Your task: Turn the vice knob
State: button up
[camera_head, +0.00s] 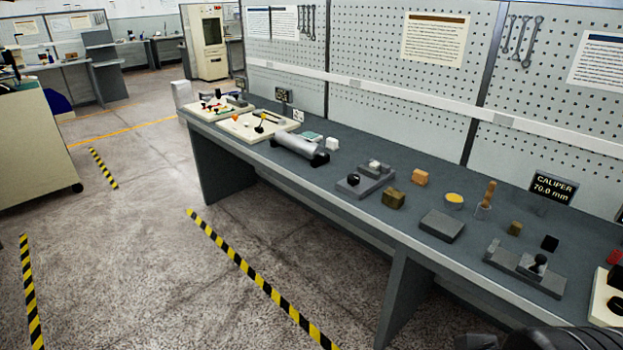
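A small grey vice-like block (370,178) sits on the bench in mid-picture. A round black knob (353,179) is on its front left end, and a small pale piece lies on top of its raised part. A second, flatter grey fixture (525,268) with a dark knob (540,260) is farther right, in front of a sign reading "CALIPER 70.0 mm". I cannot tell for sure which one the task means. Dark parts, likely of my arm, show at the bottom right edge; my gripper's fingertips are not in view. Nothing touches either knob.
The long grey bench (330,215) holds a grey cylinder (300,149), wooden blocks (393,198), a dark slab (441,225), and a yellow-topped cup (454,201). A pegboard wall (400,90) stands behind. The floor (130,270) in front is open, with striped tape.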

aim_at(353, 180)
jog(key=i+j+z, duration=0.35)
jog(key=i, duration=0.55)
jog(key=i+j+z, duration=0.3)
jog(key=i+j, duration=0.5)
